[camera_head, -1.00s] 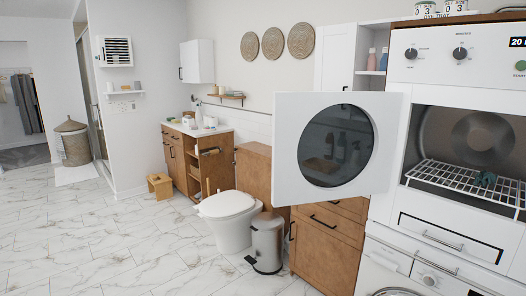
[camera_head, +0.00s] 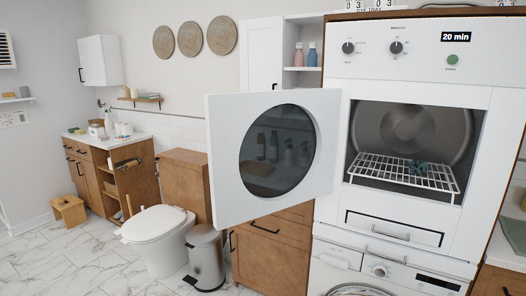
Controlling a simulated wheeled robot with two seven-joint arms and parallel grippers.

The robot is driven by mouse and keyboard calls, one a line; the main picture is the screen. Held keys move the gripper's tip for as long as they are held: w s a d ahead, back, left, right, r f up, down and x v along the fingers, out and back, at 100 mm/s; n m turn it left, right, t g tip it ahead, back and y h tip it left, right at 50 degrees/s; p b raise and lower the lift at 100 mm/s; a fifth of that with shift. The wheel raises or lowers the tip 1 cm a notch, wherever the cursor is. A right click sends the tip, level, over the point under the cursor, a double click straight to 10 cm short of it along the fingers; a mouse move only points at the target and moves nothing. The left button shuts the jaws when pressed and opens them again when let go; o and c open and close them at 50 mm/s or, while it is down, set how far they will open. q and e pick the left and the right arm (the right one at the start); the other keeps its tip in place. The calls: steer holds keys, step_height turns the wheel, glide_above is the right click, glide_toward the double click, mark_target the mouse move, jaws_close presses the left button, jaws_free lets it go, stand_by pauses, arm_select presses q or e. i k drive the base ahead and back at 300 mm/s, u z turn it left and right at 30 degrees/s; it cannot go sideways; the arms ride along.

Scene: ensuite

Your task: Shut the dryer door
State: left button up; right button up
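The dryer (camera_head: 450,82) is the white upper machine at the right of the head view. Its door (camera_head: 226,150), a white panel with a dark round window (camera_head: 277,150), stands wide open, swung out to the left of the opening. Inside the dryer are a white wire rack (camera_head: 385,172) and a small dark teal item (camera_head: 417,167) on it. The display reads 20 min above a green start button. Neither of my grippers is in view.
A washing machine (camera_head: 335,279) sits below the dryer. A pedal bin (camera_head: 205,258), a toilet (camera_head: 156,226) and a wooden cabinet (camera_head: 262,262) stand left of it, partly under the open door. Marble-tiled floor (camera_head: 75,262) is clear at lower left. A counter edge is at far right.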

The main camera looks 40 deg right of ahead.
mark_target(268, 152)
steer(key=i, duration=3.05)
steer(key=z, duration=3.7)
steer(key=i, duration=0.5)
steer(key=z, duration=0.1)
